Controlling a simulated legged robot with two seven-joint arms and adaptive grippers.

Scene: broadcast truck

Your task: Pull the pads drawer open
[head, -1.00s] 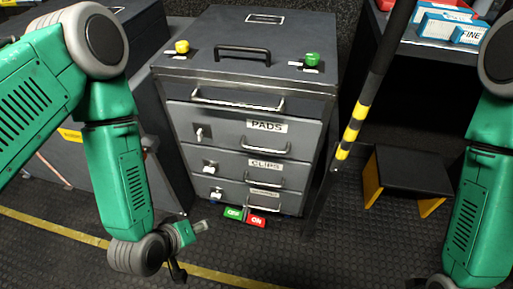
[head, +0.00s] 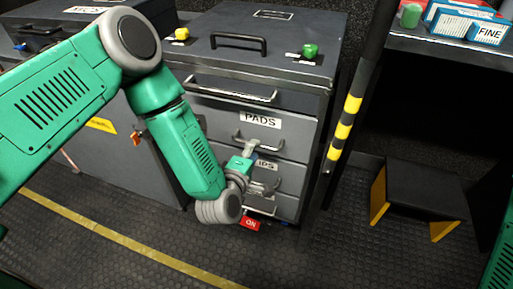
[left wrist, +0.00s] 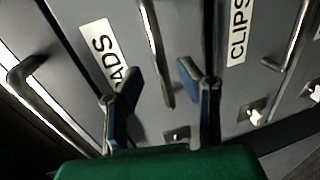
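The grey drawer cabinet stands ahead with the pads drawer (head: 215,117) shut in its front. The drawer's label reads PADS, and its bar handle (head: 275,149) is partly behind my left gripper in the head view. My left gripper (head: 262,166) is in front of the cabinet, near this handle. In the left wrist view my left gripper (left wrist: 160,76) is open, and the pads handle (left wrist: 152,40) shows between its two spread fingers. I cannot tell whether a finger touches it. My right gripper is out of view.
The clips drawer (head: 290,176) lies below, partly hidden by my gripper. A black post with yellow bands (head: 345,118) stands just right of the cabinet. A black and yellow step (head: 425,195) is on the floor further right. Free floor lies in front.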

